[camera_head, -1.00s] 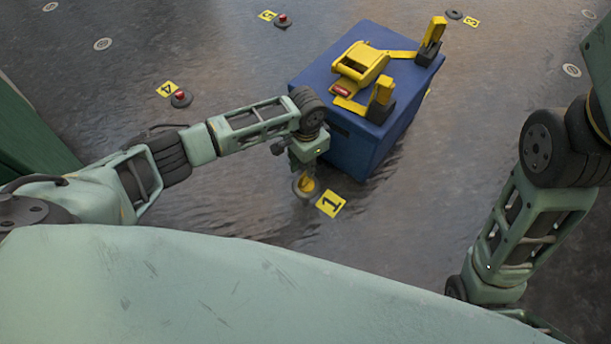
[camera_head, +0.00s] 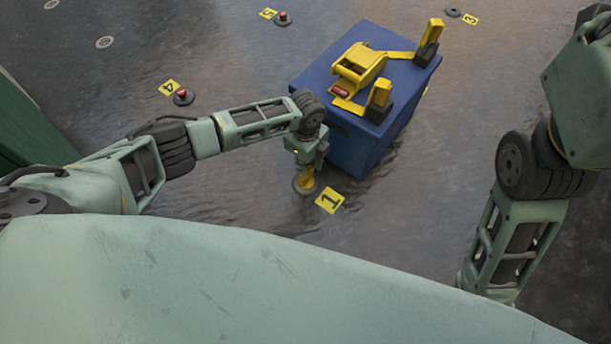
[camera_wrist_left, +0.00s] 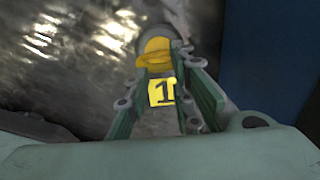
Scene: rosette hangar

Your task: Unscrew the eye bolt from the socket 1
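The yellow eye bolt (camera_head: 307,182) stands at the round socket 1 (camera_head: 298,192) on the floor, beside the yellow label "1" (camera_head: 329,200). My left gripper (camera_head: 306,172) points down over it. In the left wrist view the eye bolt (camera_wrist_left: 155,50) shows at the tips of the left gripper's two fingers (camera_wrist_left: 158,66), one finger on each side. I cannot tell whether they press on it. The label (camera_wrist_left: 162,92) shows between the fingers. How far the bolt sits in the socket is hidden. My right arm is at the right; its gripper is out of view.
A blue box (camera_head: 352,146) with a yellow clamp-like device (camera_head: 361,66) on top stands close right of my left gripper. Sockets with red-topped plugs stand by labels 4 (camera_head: 183,97) and 5 (camera_head: 283,19). Wet floor to the left is clear.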

